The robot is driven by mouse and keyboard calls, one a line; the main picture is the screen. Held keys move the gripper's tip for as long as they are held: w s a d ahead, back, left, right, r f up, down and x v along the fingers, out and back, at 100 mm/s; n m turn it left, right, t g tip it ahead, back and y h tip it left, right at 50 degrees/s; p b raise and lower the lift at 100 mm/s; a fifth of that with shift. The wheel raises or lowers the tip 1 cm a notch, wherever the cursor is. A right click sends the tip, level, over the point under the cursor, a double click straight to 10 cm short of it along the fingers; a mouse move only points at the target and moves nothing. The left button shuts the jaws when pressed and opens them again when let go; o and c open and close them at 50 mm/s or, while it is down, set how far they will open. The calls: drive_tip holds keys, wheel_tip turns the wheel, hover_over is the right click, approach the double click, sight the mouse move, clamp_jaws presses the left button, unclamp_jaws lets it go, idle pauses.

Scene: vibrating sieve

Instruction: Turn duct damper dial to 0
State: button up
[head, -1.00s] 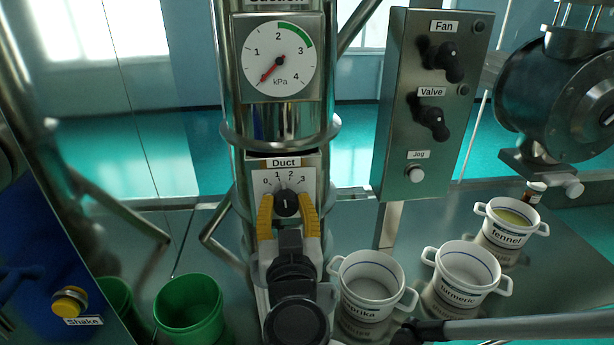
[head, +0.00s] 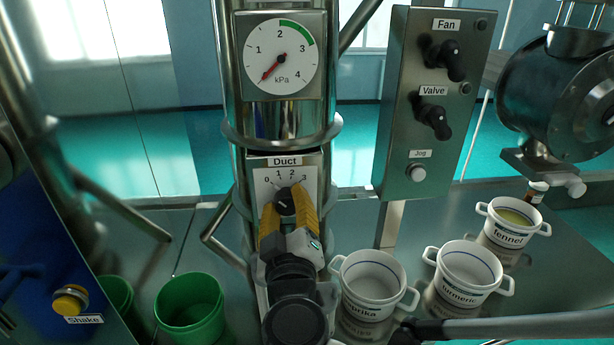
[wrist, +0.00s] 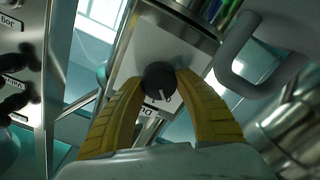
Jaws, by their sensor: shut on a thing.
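The duct damper dial (head: 286,203) is a black round knob on a white plate marked 0 to 3, under the label Duct (head: 284,162). It also shows in the wrist view (wrist: 159,76). My gripper (head: 285,197) has its two yellow fingers on either side of the knob, shut on it. The fingers are turned, with the right tip higher than the left in the head view.
A control box with Fan (head: 447,59) and Valve (head: 434,118) knobs stands to the right. White pots labelled paprika (head: 369,281), turmeric (head: 468,276) and fennel (head: 514,224) stand right of my gripper. A green cup (head: 190,309) stands to the left.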

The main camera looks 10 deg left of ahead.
idle(0.3)
drive_tip(key=o, duration=1.2)
drive_tip(key=shift+s, duration=0.1)
drive_tip(key=v, duration=1.1)
drive_tip(key=shift+s+d, duration=0.2)
drive_tip(key=shift+s, duration=0.15)
